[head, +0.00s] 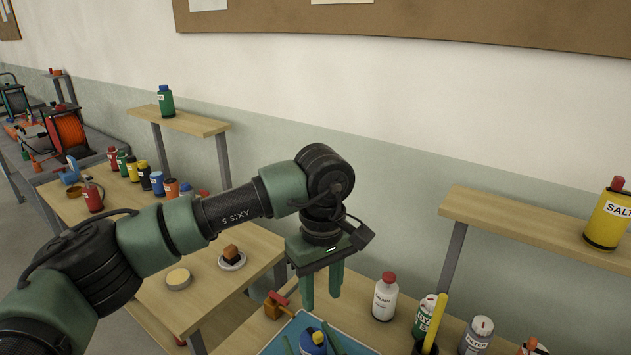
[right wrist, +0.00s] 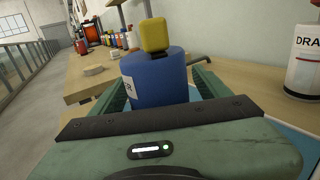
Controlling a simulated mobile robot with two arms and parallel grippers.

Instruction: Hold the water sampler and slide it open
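A blue cylinder with a yellow top (head: 312,343) stands at the bottom edge of the head view, and I take it to be the water sampler. It fills the middle of the right wrist view (right wrist: 157,80), upright, its label partly cut off. My right gripper (right wrist: 160,90) has its green fingers spread on either side of it; I cannot see firm contact. In the head view only those fingertips show. My left gripper (head: 322,285) is open and empty, pointing down above and behind the cylinder.
A white bottle (head: 385,298), a green-labelled can (head: 424,318) and a grey can (head: 477,336) stand to the right. A raised shelf (head: 500,218) is behind them.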

